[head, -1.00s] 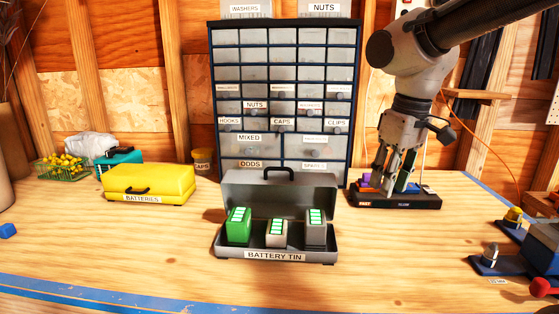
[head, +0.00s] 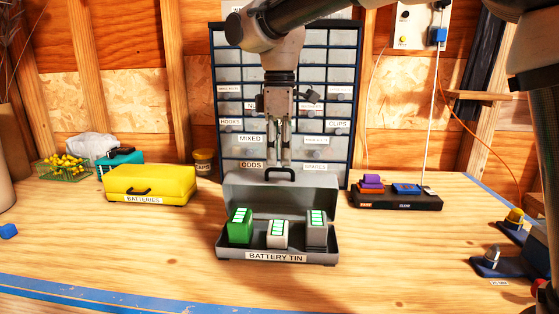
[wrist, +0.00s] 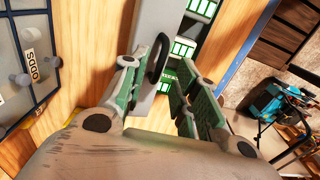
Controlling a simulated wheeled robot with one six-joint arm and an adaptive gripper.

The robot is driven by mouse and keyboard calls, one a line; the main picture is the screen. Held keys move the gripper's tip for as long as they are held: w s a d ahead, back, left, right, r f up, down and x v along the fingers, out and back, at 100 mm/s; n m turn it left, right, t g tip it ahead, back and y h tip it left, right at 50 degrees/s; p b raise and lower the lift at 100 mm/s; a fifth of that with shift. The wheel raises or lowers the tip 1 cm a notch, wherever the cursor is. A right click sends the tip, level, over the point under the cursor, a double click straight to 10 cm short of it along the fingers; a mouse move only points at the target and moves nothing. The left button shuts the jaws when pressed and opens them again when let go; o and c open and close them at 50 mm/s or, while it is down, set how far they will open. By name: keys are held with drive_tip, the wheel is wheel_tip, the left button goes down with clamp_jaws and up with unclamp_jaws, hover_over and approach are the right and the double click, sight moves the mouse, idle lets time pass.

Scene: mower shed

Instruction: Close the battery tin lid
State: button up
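The grey battery tin (head: 222,245) stands on the bench with its lid (head: 240,190) raised at the back. A dark handle (head: 280,172) sits on the lid's upper edge. Inside are a green battery (head: 240,228) and two grey ones (head: 277,236) (head: 316,230). My gripper (head: 279,163) points down at the handle, its fingertips at about the handle's height in the picture. In the wrist view the fingers (wrist: 157,88) are apart, with the handle (wrist: 157,60) showing between them, nearer the left finger. Whether they touch it I cannot tell.
A drawer cabinet (head: 232,70) stands close behind the tin and my gripper. A yellow batteries case (head: 150,182) is to the left. A dark charger tray (head: 395,201) is to the right. The bench in front of the tin is clear.

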drive_tip(key=shift+f, duration=1.15)
clamp_jaws()
drive_tip(key=shift+s, duration=0.1)
